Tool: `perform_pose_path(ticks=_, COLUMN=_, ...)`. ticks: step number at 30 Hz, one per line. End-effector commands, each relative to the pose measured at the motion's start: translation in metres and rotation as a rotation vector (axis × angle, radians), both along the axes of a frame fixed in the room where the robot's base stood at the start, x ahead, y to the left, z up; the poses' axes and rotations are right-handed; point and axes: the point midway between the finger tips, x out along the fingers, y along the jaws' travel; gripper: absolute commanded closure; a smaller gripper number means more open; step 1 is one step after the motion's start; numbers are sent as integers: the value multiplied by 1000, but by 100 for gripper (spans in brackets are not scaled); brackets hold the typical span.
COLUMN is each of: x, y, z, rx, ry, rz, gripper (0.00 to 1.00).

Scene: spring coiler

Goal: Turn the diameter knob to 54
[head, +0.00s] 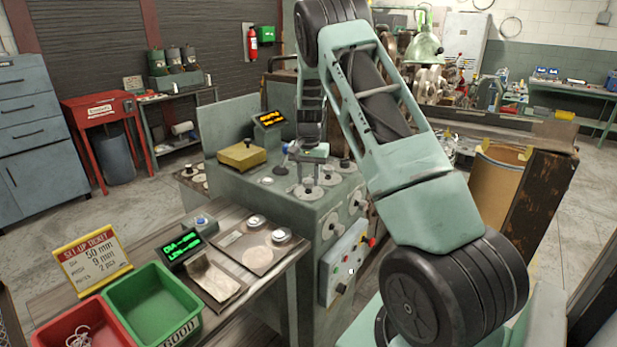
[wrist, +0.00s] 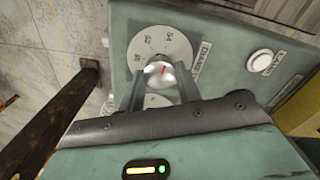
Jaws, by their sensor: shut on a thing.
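The diameter knob (wrist: 160,75) is a small pale round knob with a red mark, in the wrist view. It sits in front of a white numbered dial plate (wrist: 178,44) on the green machine panel. The small dial numbers look like the fifties, but I cannot read the exact setting. The word DIAMETER is partly visible at the plate's right. My gripper (wrist: 161,78) is shut on the knob, one dark finger on each side. In the head view my arm reaches over the green machine (head: 250,205), and I cannot clearly make out the fingertips.
A round white button (wrist: 261,60) is right of the dial. In the head view, a set-up ticket (head: 92,262) reads 50 mm, beside a green bin (head: 152,300) and a red bin (head: 80,325). A lit green display (head: 182,245) stands on the bench. A brown drum (head: 497,185) is at right.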

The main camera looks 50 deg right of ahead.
Motion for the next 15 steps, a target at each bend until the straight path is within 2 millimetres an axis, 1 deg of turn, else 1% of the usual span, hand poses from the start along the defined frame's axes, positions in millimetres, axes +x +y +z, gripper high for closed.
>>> perform_pose_path(ticks=13, x=1, y=-1, z=2, rx=-2, ry=-5, rz=-11, gripper=89)
perform_pose_path(ticks=14, x=1, y=-1, z=2, rx=-2, ry=-5, rz=-11, gripper=58)
perform_pose_path(ticks=15, x=1, y=-1, z=2, rx=-2, ry=-5, rz=-10, gripper=47)
